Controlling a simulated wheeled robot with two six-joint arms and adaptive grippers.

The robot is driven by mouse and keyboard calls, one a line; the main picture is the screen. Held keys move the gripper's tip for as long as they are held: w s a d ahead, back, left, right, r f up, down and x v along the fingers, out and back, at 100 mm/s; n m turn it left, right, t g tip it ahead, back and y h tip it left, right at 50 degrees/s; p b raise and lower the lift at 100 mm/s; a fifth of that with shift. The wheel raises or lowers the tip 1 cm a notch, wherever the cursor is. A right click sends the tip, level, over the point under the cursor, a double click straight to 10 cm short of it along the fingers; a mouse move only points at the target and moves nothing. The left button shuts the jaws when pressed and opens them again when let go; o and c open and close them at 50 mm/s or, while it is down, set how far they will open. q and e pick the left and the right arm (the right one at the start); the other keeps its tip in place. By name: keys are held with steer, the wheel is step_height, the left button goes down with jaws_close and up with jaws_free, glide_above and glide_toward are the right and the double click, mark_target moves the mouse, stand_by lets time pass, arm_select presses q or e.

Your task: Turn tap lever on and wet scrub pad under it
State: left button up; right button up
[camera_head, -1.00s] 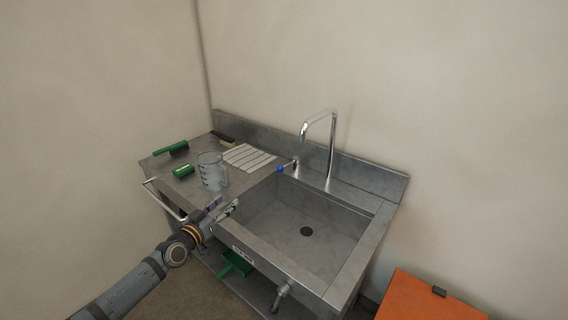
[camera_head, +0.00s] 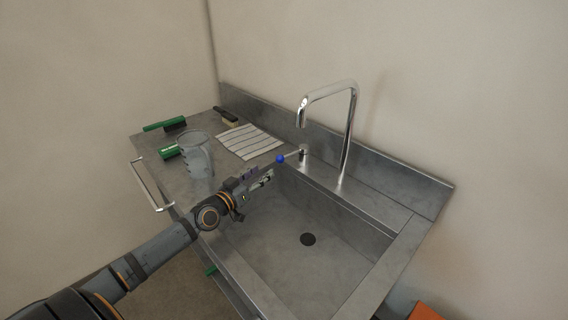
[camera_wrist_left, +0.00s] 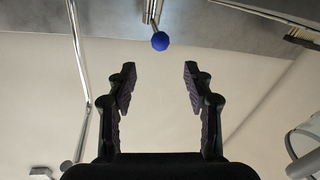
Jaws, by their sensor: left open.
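The tap (camera_head: 349,130) is a tall chrome spout bent over the sink. Its thin lever (camera_head: 293,154) with a blue ball knob (camera_head: 280,159) sticks out left of the tap base. My left gripper (camera_head: 264,176) is open and empty over the sink's left rim, just short of the knob. In the left wrist view the knob (camera_wrist_left: 160,41) lies beyond and between the open fingertips (camera_wrist_left: 158,72), not touched. A small green block (camera_head: 171,152), perhaps the scrub pad, lies left of the jug; I cannot tell for sure. No water shows. My right gripper is out of view.
A clear jug (camera_head: 195,155) stands left of my gripper. A striped cloth (camera_head: 248,141), a green-handled brush (camera_head: 166,125) and a pale-bristled brush (camera_head: 227,118) lie on the counter. The sink basin (camera_head: 330,262) is empty. A rail (camera_head: 150,184) runs along the counter's left side.

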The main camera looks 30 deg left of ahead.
mark_target(277, 160)
arm_select(q)
steer(key=w, duration=0.3)
steer(key=w+d, duration=0.1)
steer(key=w, duration=0.3)
steer(key=w+b, duration=0.1)
steer(key=w, duration=0.2)
steer(key=shift+w+d+f, duration=0.2)
steer(key=shift+w+d, duration=0.1)
steer(key=shift+w, duration=0.1)
steer(key=shift+c, duration=0.4)
jaws_close()
